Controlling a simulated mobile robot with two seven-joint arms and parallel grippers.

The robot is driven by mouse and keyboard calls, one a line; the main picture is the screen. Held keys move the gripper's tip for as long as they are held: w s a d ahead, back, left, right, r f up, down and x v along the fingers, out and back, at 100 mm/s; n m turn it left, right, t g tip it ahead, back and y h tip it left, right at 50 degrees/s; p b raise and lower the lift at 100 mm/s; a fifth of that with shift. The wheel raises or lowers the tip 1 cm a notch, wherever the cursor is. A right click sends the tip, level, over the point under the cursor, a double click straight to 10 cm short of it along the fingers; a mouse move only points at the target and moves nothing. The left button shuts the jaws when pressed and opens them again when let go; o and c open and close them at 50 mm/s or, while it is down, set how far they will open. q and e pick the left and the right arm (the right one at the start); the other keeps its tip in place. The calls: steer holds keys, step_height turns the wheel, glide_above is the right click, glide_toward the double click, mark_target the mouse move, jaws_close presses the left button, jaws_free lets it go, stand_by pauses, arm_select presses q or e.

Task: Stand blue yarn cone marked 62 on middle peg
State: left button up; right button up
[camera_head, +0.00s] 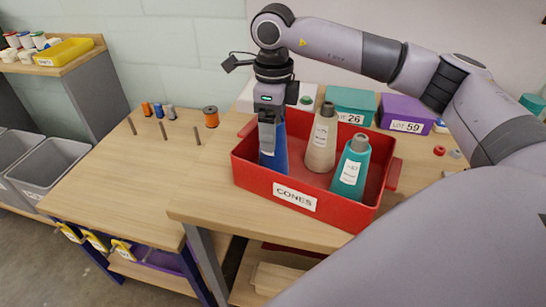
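The blue yarn cone (274,158) stands in the left part of the red crate (297,197) labelled CONES. Its top is hidden by my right gripper (268,138), which points straight down over it. The fingers are at the cone's upper part, but whether they are closed on it is not clear. No number is readable on the cone. Three thin pegs stand on the wooden table to the left, and the middle peg (163,131) is bare. My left gripper is not in view.
A beige cone (321,143) and a teal cone (350,170) stand in the crate, right of the blue one. Small spools and an orange spool (211,117) sit behind the pegs. Teal and purple lot boxes (405,112) stand behind the crate. The left table's front is clear.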

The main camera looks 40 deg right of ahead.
steer(key=c, duration=1)
steer(key=shift+o, duration=0.2)
step_height(320, 180, up, 11)
steer(key=p, duration=0.8)
